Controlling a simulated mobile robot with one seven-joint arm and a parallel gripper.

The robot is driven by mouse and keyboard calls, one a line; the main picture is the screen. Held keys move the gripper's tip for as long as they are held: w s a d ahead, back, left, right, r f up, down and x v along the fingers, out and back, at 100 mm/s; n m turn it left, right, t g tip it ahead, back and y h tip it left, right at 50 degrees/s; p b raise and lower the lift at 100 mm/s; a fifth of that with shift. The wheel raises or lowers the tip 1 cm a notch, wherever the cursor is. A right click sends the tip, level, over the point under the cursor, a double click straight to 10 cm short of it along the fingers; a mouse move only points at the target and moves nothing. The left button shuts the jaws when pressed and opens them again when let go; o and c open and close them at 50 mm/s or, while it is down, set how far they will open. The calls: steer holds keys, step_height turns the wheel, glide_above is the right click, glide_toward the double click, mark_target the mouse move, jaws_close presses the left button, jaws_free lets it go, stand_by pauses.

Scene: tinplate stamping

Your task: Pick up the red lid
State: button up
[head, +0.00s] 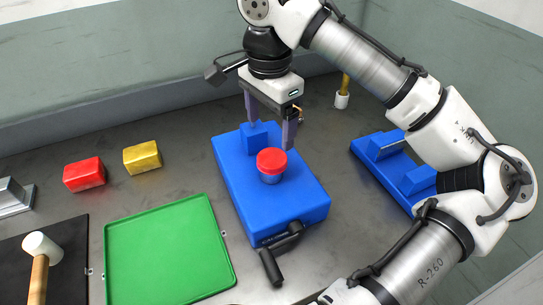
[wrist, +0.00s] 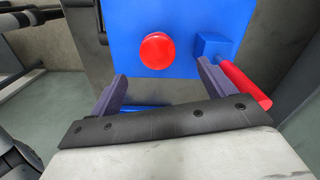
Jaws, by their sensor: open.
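In the wrist view the lid (wrist: 157,50) is a round red disc on the blue surface (wrist: 110,25), beyond the fingertips. My gripper (head: 271,130) hangs over the back part of the blue block, pointing down. Its two fingers are apart, with nothing between them. It is above and slightly behind the lid. In the wrist view the gripper fingers (wrist: 161,78) stand to either side, below the lid in the picture.
A green tray (head: 165,250) lies at front left, beside a black mat (head: 65,230) with a mallet (head: 40,250). A red block (head: 84,174) and a yellow block (head: 142,157) stand behind. A black handle (head: 271,266) projects at the blue block's front. A second blue fixture (head: 385,150) stands right.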

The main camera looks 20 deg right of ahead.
mark_target(270, 159)
steer(key=shift+s+f+p, duration=0.15)
steer(key=shift+f+p, duration=0.2)
steer(key=shift+f, duration=1.6)
steer(key=shift+s+f+p, duration=0.1)
steer(key=shift+f+p, duration=0.25)
steer(key=shift+f, duration=1.55)
steer(key=c, duration=1.1)
steer(key=shift+c, duration=0.2)
steer(key=shift+r, duration=0.15)
